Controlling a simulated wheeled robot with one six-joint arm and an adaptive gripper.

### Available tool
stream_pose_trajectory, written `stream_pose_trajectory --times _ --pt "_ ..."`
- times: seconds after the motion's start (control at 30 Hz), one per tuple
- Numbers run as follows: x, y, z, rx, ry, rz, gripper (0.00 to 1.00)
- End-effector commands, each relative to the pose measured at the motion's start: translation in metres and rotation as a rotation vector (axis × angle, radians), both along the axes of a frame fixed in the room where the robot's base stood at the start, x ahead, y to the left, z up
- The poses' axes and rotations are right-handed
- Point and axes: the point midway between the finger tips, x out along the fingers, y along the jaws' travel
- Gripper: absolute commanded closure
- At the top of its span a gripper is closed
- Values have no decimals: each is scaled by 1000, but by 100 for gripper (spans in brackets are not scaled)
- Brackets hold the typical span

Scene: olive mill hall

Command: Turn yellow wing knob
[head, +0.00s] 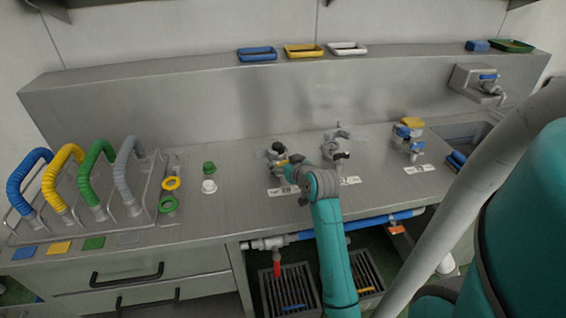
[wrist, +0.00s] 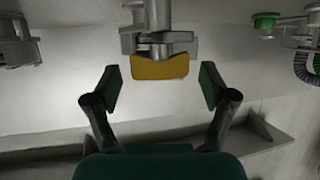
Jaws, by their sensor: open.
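The yellow wing knob (wrist: 160,68) shows in the wrist view on a grey metal fitting at top middle. It sits between the two open fingers of my gripper (wrist: 161,84), with a visible gap on each side, so neither finger touches it. In the head view a small yellow part (head: 282,163) shows at the left fitting on the bench, beside the end of my arm. My gripper there is small and partly hidden by my own wrist. Another yellow part (head: 412,122) sits atop the right fitting, above blue parts.
A grey valve fitting (head: 337,145) stands just right of my gripper. Blue, yellow, green and grey hoses (head: 65,180) stand in a rack at left. A tap (head: 487,85) is at back right. Small trays (head: 303,51) line the upper ledge. The bench behind the fittings is clear.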

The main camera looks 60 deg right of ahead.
Motion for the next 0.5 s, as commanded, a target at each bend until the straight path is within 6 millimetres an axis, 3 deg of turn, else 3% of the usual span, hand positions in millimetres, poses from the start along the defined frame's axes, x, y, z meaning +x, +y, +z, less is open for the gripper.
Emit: stream_pose_trajectory --times 0.43,0.5 --pt "8 -6 -4 0 0 0 17" --pt "8 -6 -4 0 0 0 34"
